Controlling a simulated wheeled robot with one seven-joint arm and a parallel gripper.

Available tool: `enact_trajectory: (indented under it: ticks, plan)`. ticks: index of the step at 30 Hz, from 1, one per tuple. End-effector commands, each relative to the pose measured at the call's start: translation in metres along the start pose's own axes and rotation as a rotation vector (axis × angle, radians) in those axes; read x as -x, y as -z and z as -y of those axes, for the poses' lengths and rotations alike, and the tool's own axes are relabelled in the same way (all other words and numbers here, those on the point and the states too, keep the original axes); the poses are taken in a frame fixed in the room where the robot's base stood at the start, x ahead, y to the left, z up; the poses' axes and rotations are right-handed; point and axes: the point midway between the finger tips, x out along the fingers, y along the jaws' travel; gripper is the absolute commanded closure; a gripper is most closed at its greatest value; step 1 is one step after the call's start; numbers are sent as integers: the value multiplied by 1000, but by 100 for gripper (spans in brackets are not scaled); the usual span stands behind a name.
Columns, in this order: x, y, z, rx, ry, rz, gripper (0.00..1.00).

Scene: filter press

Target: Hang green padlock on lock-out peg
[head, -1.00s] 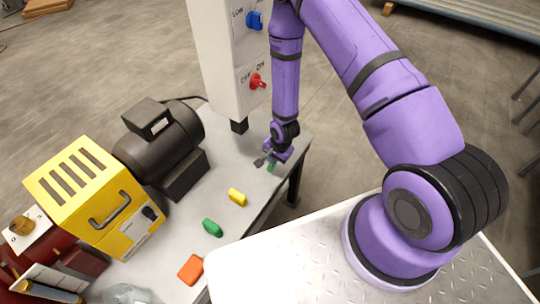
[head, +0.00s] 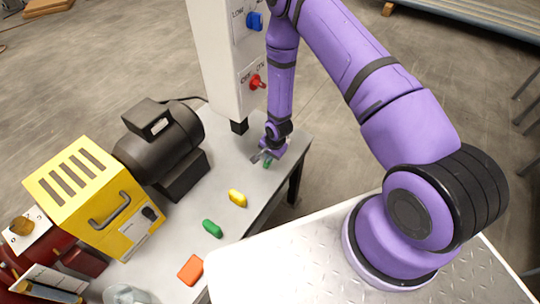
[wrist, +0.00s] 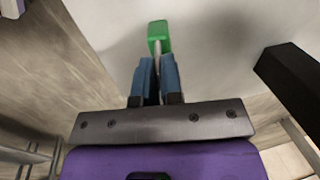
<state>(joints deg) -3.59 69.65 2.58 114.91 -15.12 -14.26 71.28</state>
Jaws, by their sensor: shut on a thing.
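My gripper (head: 262,156) is shut on the green padlock (head: 267,163), low over the far right part of the grey bench. In the wrist view my gripper (wrist: 157,82) has its two blue fingers closed around a thin grey part, likely the shackle. The green body (wrist: 158,36) sticks out beyond the fingertips. I cannot make out the lock-out peg in either view. The white control post (head: 225,60) stands just behind and left of my gripper, with a blue switch (head: 255,21) and a red switch (head: 257,82).
A yellow piece (head: 237,198), another green piece (head: 212,229) and an orange block (head: 190,270) lie along the bench (head: 235,175). A black motor (head: 160,140) and a yellow box (head: 95,195) fill its left side. In the wrist view a dark bar (wrist: 295,80) is at right.

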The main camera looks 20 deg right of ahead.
Motion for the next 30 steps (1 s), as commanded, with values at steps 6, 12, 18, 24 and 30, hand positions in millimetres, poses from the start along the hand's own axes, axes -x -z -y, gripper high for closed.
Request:
enact_trajectory:
  ticks: [6,12,18,24,30]
  plan:
    - [-2,0,-1,0,0,0,68]
    - [-2,0,-1,0,0,0,67]
    - [-3,0,-1,2,0,0,67]
    - [23,1,0,-2,2,-1,67]
    - [60,0,-3,-2,3,-1,67]
